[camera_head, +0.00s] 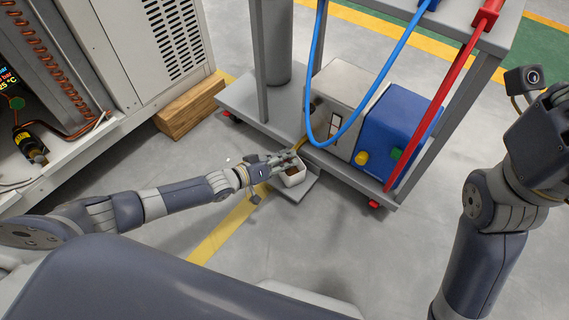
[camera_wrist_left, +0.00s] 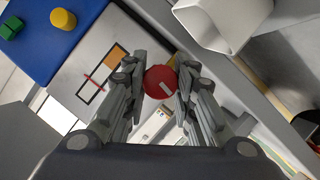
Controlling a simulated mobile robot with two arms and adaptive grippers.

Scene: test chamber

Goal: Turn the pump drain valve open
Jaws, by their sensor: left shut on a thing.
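The pump (camera_head: 345,93) is a grey and blue box on the cart's lower shelf, with a yellow knob and a green button. It also shows at the upper left in the left wrist view (camera_wrist_left: 92,57). The drain valve is a round red knob (camera_wrist_left: 160,82) with a pale mark, beside the pump's grey end. My left gripper (camera_head: 292,157) is shut on this knob, with a finger on each side in the left wrist view (camera_wrist_left: 160,90). In the head view the gripper hides the knob. My right arm (camera_head: 478,235) stands at the right; its fingers do not show.
A white open container (camera_head: 294,179) sits just below my left gripper. The cart (camera_head: 240,100) has grey posts; blue (camera_head: 312,70) and red (camera_head: 447,108) hoses hang in front. A cabinet (camera_head: 165,45) and wooden block (camera_head: 178,108) stand left. Floor in front is clear.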

